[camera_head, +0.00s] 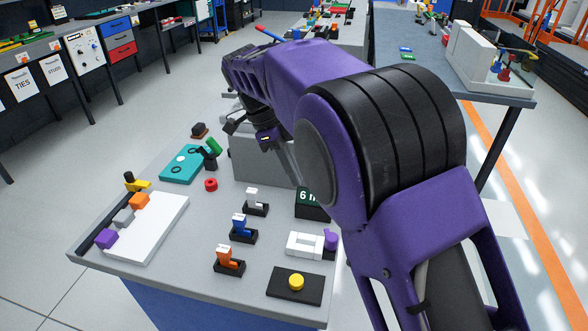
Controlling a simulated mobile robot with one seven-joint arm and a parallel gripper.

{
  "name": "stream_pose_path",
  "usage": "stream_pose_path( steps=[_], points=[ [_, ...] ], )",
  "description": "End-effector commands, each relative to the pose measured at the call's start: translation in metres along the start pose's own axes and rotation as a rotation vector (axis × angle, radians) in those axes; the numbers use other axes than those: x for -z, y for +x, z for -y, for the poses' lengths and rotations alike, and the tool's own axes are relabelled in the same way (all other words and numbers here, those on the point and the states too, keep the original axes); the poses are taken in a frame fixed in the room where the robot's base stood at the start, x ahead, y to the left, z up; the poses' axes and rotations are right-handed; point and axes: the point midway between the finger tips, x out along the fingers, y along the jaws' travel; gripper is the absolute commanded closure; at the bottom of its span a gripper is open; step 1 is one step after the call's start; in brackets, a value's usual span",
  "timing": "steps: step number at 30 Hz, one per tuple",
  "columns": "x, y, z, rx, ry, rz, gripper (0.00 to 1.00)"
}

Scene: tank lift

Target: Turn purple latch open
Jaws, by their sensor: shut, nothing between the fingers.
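A white block with a purple rounded piece (330,240) at its right end lies near the right edge of the grey table; this may be the purple latch. A purple block (106,238) also sits at the left side of a white board, with a grey and an orange block. I cannot tell for certain which is the latch. My gripper (288,163) points down beside a grey box, behind the table's middle and away from both purple pieces. My purple arm hides part of it. It is shut and empty.
Three small upright clips, white (252,197), blue (240,225) and orange (228,258), stand mid-table. A yellow button (296,282) is at the front right. A dark sign (312,203) stands near my arm. A teal plate (184,164) and red ring (211,184) lie at the back left.

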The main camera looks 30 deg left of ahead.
Motion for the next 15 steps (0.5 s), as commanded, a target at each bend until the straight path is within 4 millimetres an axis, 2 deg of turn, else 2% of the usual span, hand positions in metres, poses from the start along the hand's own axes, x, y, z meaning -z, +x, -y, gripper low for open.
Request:
stream_pose_path(
  steps=[4, 10, 15],
  points=[
    [-0.007, 0.007, -0.006, 0.027, -0.075, -0.008, 1.00],
    [-0.028, 0.039, -0.024, 0.110, -0.284, -0.008, 1.00],
    [-0.038, 0.057, -0.032, 0.141, -0.363, -0.002, 1.00]
  ],
)
